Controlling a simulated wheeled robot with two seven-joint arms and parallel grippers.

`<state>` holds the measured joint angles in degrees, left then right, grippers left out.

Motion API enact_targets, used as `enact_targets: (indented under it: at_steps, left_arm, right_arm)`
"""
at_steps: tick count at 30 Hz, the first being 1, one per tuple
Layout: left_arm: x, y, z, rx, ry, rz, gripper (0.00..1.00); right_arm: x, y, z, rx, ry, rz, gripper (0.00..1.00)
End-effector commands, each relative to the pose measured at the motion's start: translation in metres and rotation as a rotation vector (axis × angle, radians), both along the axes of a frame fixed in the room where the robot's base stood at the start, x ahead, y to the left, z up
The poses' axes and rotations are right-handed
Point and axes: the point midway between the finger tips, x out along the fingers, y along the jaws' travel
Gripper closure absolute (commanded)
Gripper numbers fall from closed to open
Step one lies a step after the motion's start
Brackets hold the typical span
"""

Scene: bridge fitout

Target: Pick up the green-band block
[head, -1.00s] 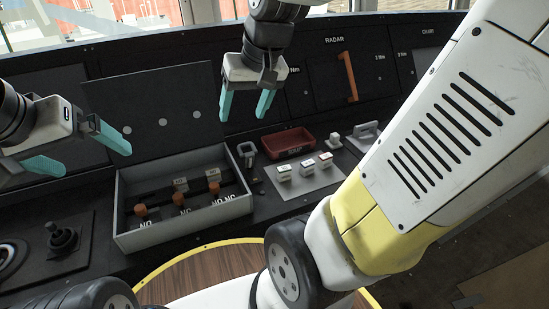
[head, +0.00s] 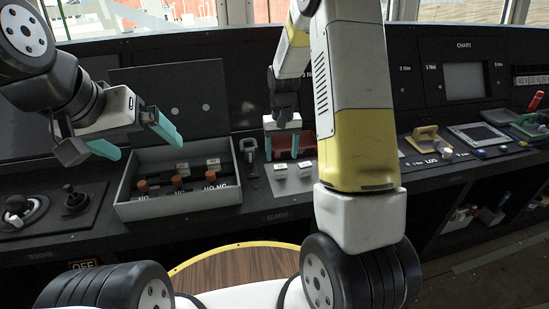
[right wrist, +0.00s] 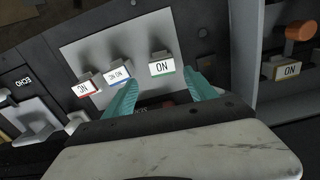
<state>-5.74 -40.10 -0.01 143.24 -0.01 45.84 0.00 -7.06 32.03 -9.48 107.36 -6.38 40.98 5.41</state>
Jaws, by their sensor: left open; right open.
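The green-band block (right wrist: 162,66) is a small white block marked "ON" with a green lower edge. In the right wrist view it is on a grey plate (right wrist: 95,45), just past my open fingertips and roughly centred between them. In the head view it looks to be the left block (head: 280,173) on the plate; its band is not clear there. My right gripper (head: 282,150) is open and empty, fingers down, above and behind the blocks. My left gripper (head: 140,142) is open and empty over the left side of the grey box.
A blue-band block (right wrist: 119,76) and a red-band block (right wrist: 86,88) stand close by on the same plate. A grey box (head: 150,210) holds orange-topped items and labelled blocks. A red tray (head: 304,141) lies behind my right fingers. My right arm hides part of the console.

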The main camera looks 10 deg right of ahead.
Motion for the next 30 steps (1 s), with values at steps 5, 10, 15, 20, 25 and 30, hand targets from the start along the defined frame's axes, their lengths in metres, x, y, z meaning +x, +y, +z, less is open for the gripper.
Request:
enact_targets:
  at_steps: [5, 10, 15, 20, 25, 30]
  left_arm:
    - [0.0, 0.0, 0.0, 0.0, 0.0, 0.0, 0.0]
    - [0.0, 0.0, 0.0, 0.0, 0.0, 0.0, 0.0]
    - [0.0, 0.0, 0.0, 0.0, 0.0, 0.0, 0.0]
    - [0.0, 0.0, 0.0, 0.0, 0.0, 0.0, 0.0]
    - [0.0, 0.0, 0.0, 0.0, 0.0, 0.0, 0.0]
    - [0.0, 0.0, 0.0, 0.0, 0.0, 0.0, 0.0]
  right_arm:
    - [-0.004, 0.003, -0.023, 0.0, 0.004, 0.0, 0.35]
    - [-0.006, 0.005, -0.048, 0.0, 0.004, -0.001, 0.35]
    - [-0.005, 0.005, -0.058, 0.0, 0.001, 0.0, 0.35]
    - [-0.005, 0.005, -0.058, 0.0, 0.0, 0.0, 0.35]
    - [-0.005, 0.005, -0.058, 0.0, 0.0, 0.0, 0.62]
    - [-0.005, 0.005, -0.058, 0.0, 0.0, 0.0, 0.95]
